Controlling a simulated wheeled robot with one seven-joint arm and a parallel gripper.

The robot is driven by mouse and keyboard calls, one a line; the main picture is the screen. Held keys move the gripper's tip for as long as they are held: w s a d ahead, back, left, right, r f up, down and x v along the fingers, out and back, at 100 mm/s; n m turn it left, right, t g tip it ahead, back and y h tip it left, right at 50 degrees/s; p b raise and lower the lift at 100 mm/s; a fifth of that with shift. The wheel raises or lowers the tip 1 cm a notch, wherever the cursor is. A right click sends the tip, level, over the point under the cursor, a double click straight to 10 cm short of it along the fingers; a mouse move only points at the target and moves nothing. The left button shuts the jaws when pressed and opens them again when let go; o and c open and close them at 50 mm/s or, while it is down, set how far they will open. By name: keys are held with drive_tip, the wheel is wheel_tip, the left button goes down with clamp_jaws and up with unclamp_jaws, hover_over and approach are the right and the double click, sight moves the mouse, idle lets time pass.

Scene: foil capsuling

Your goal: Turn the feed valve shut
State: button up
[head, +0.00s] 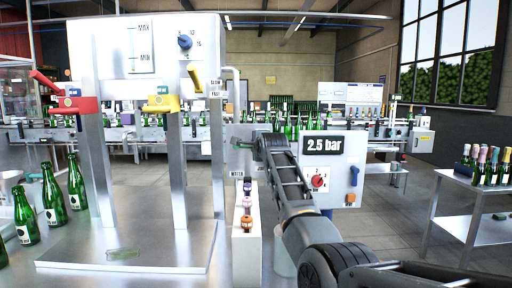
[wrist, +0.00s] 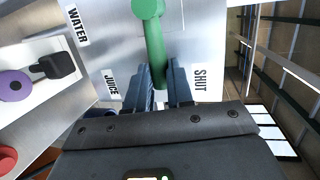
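The feed valve's green lever (wrist: 155,45) shows in the wrist view, with its round hub at the top on a metal plate. The lever points down the picture, between the labels JUICE (wrist: 110,85) and SHUT (wrist: 200,78). WATER (wrist: 77,25) is further up to the left. My gripper (wrist: 161,75) has one finger on each side of the lever's free end, close against it, and looks shut on it. In the head view my gripper (head: 262,143) is at the far end of my arm, beside a small green part (head: 241,146); my arm hides most of the valve.
A purple knob (wrist: 15,85) with a black part and a red round part (wrist: 7,158) lie left in the wrist view. In the head view, a panel reading 2.5 bar (head: 322,145) stands right of my arm. Green bottles (head: 53,195) stand at left.

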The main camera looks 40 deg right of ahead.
drive_tip(key=o, duration=0.4)
drive_tip(key=shift+o, duration=0.2)
drive_tip(key=shift+s+a, duration=0.1)
drive_tip(key=b+v, duration=0.1)
drive_tip(key=v, duration=0.6)
drive_tip(key=shift+s, duration=0.25)
drive_tip(key=shift+a, duration=0.1)
